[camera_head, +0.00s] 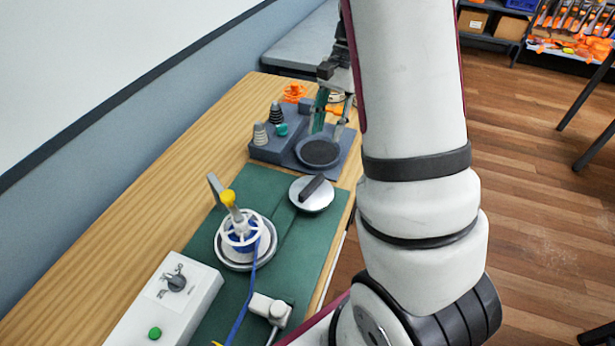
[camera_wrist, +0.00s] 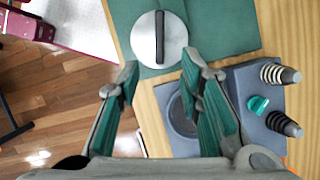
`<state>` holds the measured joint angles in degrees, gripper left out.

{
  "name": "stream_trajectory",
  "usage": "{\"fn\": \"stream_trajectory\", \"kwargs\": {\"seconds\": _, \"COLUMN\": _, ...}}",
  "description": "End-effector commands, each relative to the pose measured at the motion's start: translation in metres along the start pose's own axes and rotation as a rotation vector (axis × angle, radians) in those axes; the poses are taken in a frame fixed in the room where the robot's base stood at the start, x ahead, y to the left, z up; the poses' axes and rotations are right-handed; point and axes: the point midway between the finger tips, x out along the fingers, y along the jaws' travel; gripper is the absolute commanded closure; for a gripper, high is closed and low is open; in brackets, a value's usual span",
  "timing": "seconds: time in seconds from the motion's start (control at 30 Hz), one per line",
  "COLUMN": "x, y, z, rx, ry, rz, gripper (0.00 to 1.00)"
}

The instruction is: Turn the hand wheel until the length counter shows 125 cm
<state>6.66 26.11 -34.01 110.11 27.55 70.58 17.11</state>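A white spoked wheel with a yellow knob (camera_head: 240,232), apparently the hand wheel, stands on the green mat in the head view. Blue strap is on it and runs toward the front. A silver disc with a black bar (camera_head: 312,193) lies behind it to the right; it also shows in the wrist view (camera_wrist: 159,38). My gripper (camera_head: 327,130) is over the grey tray behind the disc, away from the wheel. In the wrist view my gripper (camera_wrist: 160,66) has its teal-padded fingers wide apart with nothing between them. I cannot make out a length counter or its reading.
A white box (camera_head: 165,305) with a dark knob and green button stands left of the wheel. A white clamp-like part (camera_head: 268,309) is at the front. The grey tray (camera_head: 270,152) holds cones and a teal piece. The wooden tabletop (camera_head: 150,205) is bare along the wall.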

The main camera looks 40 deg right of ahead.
Motion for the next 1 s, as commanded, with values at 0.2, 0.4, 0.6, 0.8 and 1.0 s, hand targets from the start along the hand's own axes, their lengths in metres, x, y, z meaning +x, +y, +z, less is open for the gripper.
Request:
{"fn": "stream_trajectory", "kwargs": {"seconds": 0.2, "x": 0.024, "y": 0.002, "z": 0.001, "rx": 0.001, "ry": -0.004, "rz": 0.004, "gripper": 0.67}}
{"fn": "stream_trajectory", "kwargs": {"seconds": 0.4, "x": 0.063, "y": 0.002, "z": 0.001, "rx": 0.002, "ry": -0.004, "rz": 0.005, "gripper": 0.67}}
{"fn": "stream_trajectory", "kwargs": {"seconds": 0.6, "x": 0.101, "y": 0.002, "z": 0.001, "rx": 0.002, "ry": -0.003, "rz": 0.004, "gripper": 0.67}}
{"fn": "stream_trajectory", "kwargs": {"seconds": 0.8, "x": 0.127, "y": 0.001, "z": 0.001, "rx": 0.001, "ry": -0.002, "rz": 0.001, "gripper": 0.67}}
{"fn": "stream_trajectory", "kwargs": {"seconds": 1.0, "x": 0.136, "y": 0.001, "z": 0.0, "rx": 0.001, "ry": 0.0, "rz": 0.0, "gripper": 0.67}}
